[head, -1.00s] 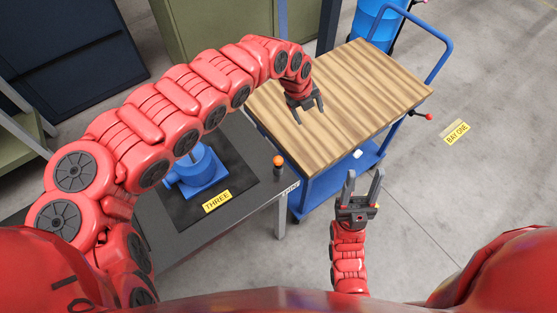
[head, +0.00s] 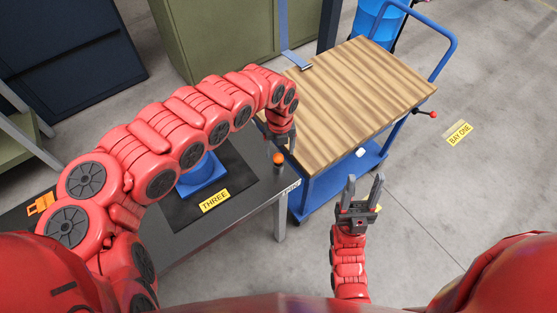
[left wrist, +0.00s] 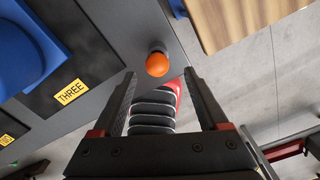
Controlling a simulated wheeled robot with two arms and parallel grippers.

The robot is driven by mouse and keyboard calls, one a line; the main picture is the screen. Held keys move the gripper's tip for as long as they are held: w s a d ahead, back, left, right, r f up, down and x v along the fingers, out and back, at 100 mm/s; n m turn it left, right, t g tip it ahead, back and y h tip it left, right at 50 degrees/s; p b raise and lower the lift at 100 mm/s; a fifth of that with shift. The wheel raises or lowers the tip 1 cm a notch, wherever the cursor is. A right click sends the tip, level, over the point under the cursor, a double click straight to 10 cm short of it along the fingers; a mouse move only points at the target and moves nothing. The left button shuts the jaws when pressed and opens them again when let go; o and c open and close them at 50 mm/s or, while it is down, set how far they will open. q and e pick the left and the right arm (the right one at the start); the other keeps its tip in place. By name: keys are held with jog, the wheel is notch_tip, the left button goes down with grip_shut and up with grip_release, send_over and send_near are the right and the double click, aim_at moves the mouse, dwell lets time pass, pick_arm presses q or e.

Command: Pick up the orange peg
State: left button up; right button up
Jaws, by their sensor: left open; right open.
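The orange peg (head: 279,159) stands upright near the right edge of the dark grey table, with an orange knob on a dark stem. It also shows in the left wrist view (left wrist: 157,64), seen from above, just beyond the fingertips and between their lines. My left gripper (head: 283,142) is above and close to the peg; its open, empty fingers show clearly in the left wrist view (left wrist: 160,80). My right gripper (head: 362,182) is open and empty, pointing up, over the floor to the right of the table.
A blue piece (head: 205,175) sits on a dark mat by the "THREE" label (head: 215,201). A wood-topped blue cart (head: 360,95) stands just beyond the table. An orange piece (head: 41,203) lies at far left. Open floor (head: 480,190) is at right.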

aim_at(278, 156)
pick_arm(q)
notch_tip(278, 156, down, 5)
jog(key=shift+a+p, duration=0.15)
jog(key=shift+p, duration=0.7)
jog(key=shift+a+f, duration=0.1)
jog(key=shift+f, duration=0.25)
grip_shut()
